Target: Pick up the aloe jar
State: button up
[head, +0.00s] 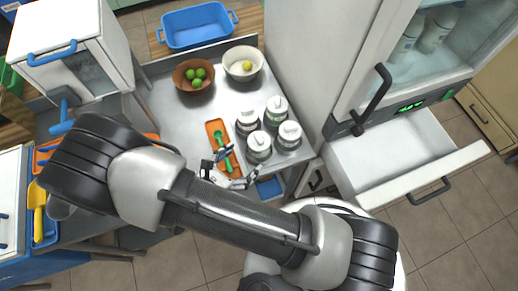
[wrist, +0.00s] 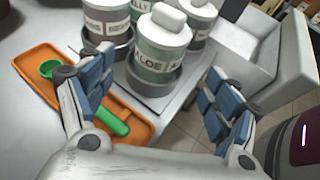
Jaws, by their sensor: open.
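The aloe jar (wrist: 157,48) has a white lid and a green band lettered "ALOE". In the wrist view it stands upright in a dark round holder, beyond and between my fingers. In the head view it seems to be the nearest jar (head: 259,147) of the cluster on the metal counter. My gripper (wrist: 157,92) is open and empty, its blue-padded fingers spread on either side of the jar's line, apart from it. In the head view my gripper (head: 235,169) is just below the jar, near the counter's front edge. The jar's lower part is hidden by its holder.
Several similar jars (head: 289,134) stand close behind and beside it. An orange tray (head: 212,128) with a green utensil (head: 227,164) lies left. A brown bowl (head: 193,76) and a white bowl (head: 243,64) stand farther back. An open drawer (head: 390,165) juts out at right.

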aim_at(252, 152)
jog(key=x, duration=0.2)
jog(key=b+x, duration=0.1)
jog(key=x, duration=0.4)
jog(key=shift+w+d+r+b, duration=0.1)
jog(key=shift+w+r+b, duration=0.2)
jog(key=shift+c, duration=0.2)
jog(key=c, duration=1.4)
jog(key=shift+r, duration=0.1)
